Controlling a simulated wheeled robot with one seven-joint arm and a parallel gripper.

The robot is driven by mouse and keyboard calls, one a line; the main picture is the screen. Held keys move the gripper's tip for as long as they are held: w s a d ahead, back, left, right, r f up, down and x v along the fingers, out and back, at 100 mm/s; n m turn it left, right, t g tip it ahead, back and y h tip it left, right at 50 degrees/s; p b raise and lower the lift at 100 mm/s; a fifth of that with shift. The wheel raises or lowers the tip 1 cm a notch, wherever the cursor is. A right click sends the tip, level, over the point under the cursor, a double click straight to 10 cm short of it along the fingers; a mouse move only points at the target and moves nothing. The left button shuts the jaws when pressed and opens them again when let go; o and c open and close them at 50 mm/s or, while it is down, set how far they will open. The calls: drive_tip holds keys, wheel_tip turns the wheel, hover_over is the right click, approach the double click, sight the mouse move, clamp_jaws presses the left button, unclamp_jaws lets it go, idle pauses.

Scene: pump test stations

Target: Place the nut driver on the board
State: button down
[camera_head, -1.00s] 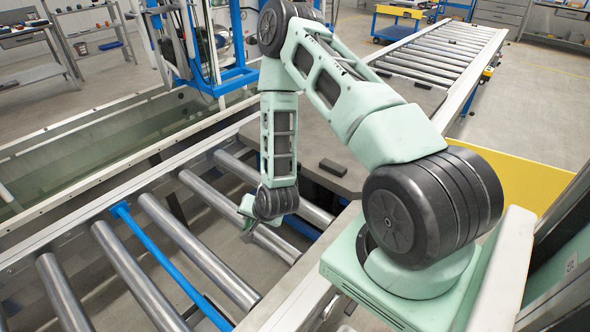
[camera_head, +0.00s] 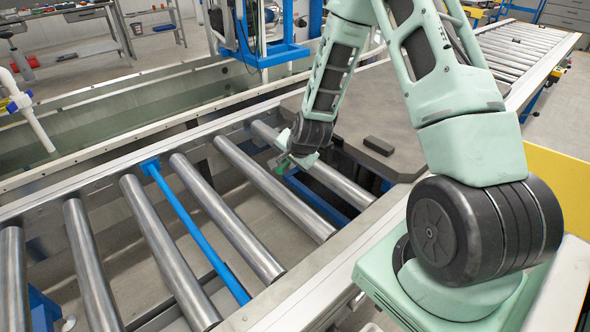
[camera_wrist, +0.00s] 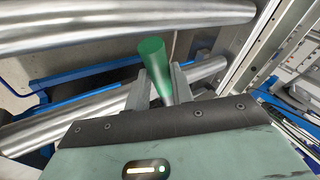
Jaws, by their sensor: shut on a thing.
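The nut driver shows a green handle (camera_wrist: 153,62) in the wrist view, sticking up and forward from between the jaws. A short part of its grey shaft shows below the handle; its tip is hidden. My gripper (camera_wrist: 160,83) is shut on it. In the head view my gripper (camera_head: 283,163) hangs above the roller conveyor, with a small bit of the green handle (camera_head: 281,170) at its end.
A dark grey flat top (camera_head: 350,110) with a small dark block (camera_head: 379,145) is right of my gripper. A shelf bench (camera_head: 70,55) stands far back left.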

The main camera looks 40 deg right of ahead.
drive_tip(key=shift+f+b, duration=0.35)
drive_tip(key=shift+f, duration=1.95)
drive_tip(key=shift+f, duration=0.15)
drive_tip(key=c, duration=1.2)
unclamp_jaws()
